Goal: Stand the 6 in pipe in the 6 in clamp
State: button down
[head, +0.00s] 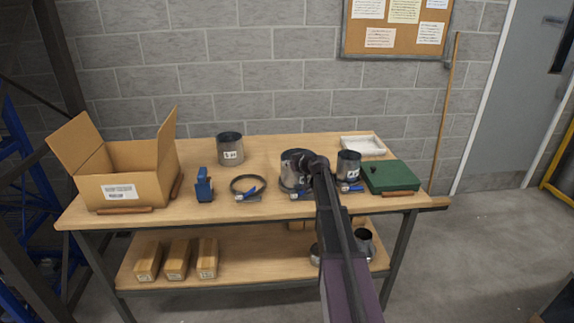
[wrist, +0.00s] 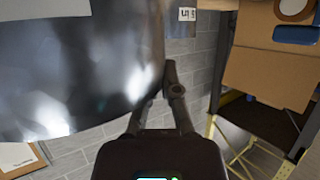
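The 6 in pipe (head: 293,162) is the wide grey metal cylinder at the middle of the bench. The arm hides part of both, so I cannot tell how fully the pipe sits inside the ring. My gripper (head: 316,162) is at the pipe's upper right rim. In the wrist view my gripper's fingers (wrist: 168,85) close together on the wall of the pipe (wrist: 75,70), which fills the upper left.
Another pipe (head: 230,150) stands at the back left, behind an empty clamp ring (head: 248,186). A smaller pipe (head: 348,164) stands close on the right with a blue-handled clamp. A green case (head: 390,176), white tray (head: 362,146), blue tool (head: 204,186) and open carton (head: 128,178) are also on the bench.

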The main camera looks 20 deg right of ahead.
dwell(0.3)
jog(key=c, duration=0.7)
grip_release()
